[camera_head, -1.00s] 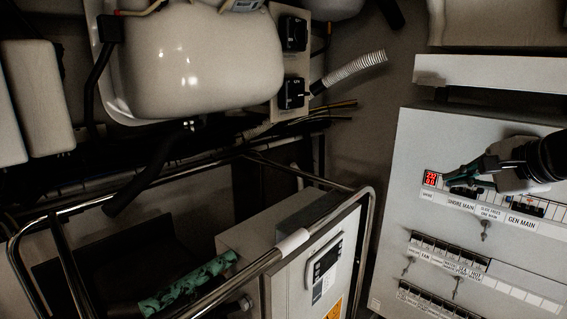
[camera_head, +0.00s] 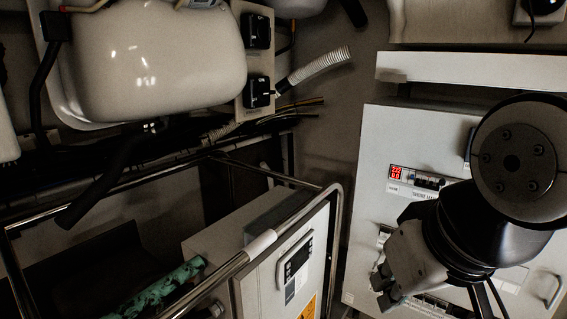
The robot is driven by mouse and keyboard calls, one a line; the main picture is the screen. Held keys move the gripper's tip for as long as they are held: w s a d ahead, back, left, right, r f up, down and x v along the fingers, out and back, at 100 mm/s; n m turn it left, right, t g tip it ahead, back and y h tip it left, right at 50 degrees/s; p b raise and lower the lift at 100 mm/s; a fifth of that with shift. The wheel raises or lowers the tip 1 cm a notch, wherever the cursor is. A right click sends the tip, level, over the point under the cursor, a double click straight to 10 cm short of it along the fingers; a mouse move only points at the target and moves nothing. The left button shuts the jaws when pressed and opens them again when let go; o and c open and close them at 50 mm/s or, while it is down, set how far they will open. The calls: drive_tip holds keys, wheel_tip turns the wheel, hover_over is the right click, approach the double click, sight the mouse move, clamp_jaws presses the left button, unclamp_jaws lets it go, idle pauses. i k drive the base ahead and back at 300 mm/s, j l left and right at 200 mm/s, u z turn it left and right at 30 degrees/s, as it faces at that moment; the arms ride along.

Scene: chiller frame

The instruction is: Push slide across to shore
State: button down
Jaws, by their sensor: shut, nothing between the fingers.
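The electrical panel (camera_head: 375,145) is a pale grey box at the right with rows of breakers. A red lit display (camera_head: 402,173) sits at the left of its top row, with the shore main breaker (camera_head: 428,182) and its partly covered label beside it. The slide and the gen main side are hidden behind my arm. My gripper (camera_head: 384,290) is in front of the lower left part of the panel, below the display. Its fingers are shut and small in view, and I see nothing held. I cannot tell whether it touches the panel.
A chrome tube frame (camera_head: 335,215) surrounds a grey control box (camera_head: 262,285) left of the panel. A white tank (camera_head: 150,60) and a ribbed hose (camera_head: 318,66) are above. A pale ledge (camera_head: 470,68) runs over the panel. A narrow gap separates frame and panel.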

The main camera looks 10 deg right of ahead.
sight(442, 182)
drive_tip(key=z, duration=0.85)
